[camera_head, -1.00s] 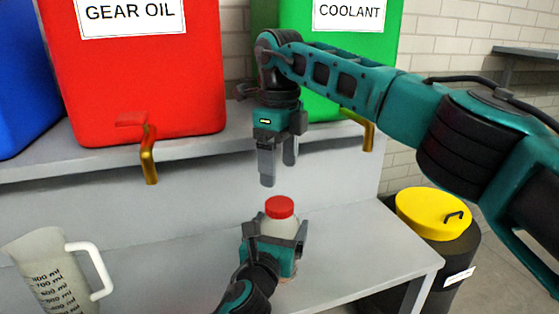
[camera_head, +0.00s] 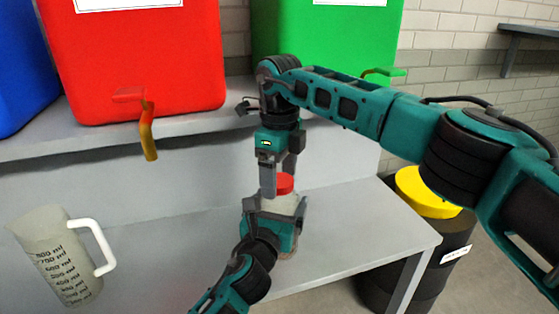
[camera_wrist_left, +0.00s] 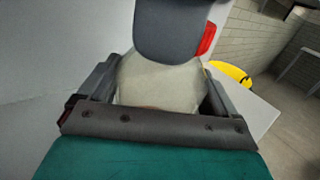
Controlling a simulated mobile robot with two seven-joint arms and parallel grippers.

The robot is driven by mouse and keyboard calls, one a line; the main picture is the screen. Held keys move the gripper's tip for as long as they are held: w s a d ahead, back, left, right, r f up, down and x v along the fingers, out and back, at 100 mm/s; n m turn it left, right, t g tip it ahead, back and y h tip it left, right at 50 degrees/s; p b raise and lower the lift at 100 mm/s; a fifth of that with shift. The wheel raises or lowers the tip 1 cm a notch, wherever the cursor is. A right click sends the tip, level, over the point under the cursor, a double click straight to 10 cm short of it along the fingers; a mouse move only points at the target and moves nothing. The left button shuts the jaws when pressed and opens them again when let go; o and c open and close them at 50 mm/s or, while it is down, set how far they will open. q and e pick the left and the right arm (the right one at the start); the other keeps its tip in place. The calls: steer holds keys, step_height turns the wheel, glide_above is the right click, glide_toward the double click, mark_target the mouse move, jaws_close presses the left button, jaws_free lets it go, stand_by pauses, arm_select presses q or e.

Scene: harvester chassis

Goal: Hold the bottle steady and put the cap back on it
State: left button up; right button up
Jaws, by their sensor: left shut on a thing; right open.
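The bottle (camera_head: 287,205) is whitish and stands upright on the workbench. My left gripper (camera_head: 275,215) is shut around its body; the left wrist view shows the bottle (camera_wrist_left: 160,85) between both fingers. The red cap (camera_head: 285,184) sits at the top of the bottle; whether it is threaded on cannot be told. My right gripper (camera_head: 279,180) points down from above, open, with its fingers at either side of the cap. In the left wrist view a grey right finger hides most of the cap (camera_wrist_left: 207,38).
A measuring jug (camera_head: 60,255) stands on the bench (camera_head: 340,235) at left. Red (camera_head: 140,60) and green (camera_head: 325,45) containers with taps sit on the shelf behind. A yellow-lidded black drum (camera_head: 425,195) stands right of the bench.

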steer(key=shift+f, duration=0.1)
steer(key=shift+c, duration=0.5)
steer(key=c, duration=1)
steer(key=o, duration=1.3)
steer(key=shift+c, duration=0.2)
step_height(320, 180, up, 12)
arm_select(q)
steer(key=o, duration=1.7)
steer(key=shift+o, duration=0.2)
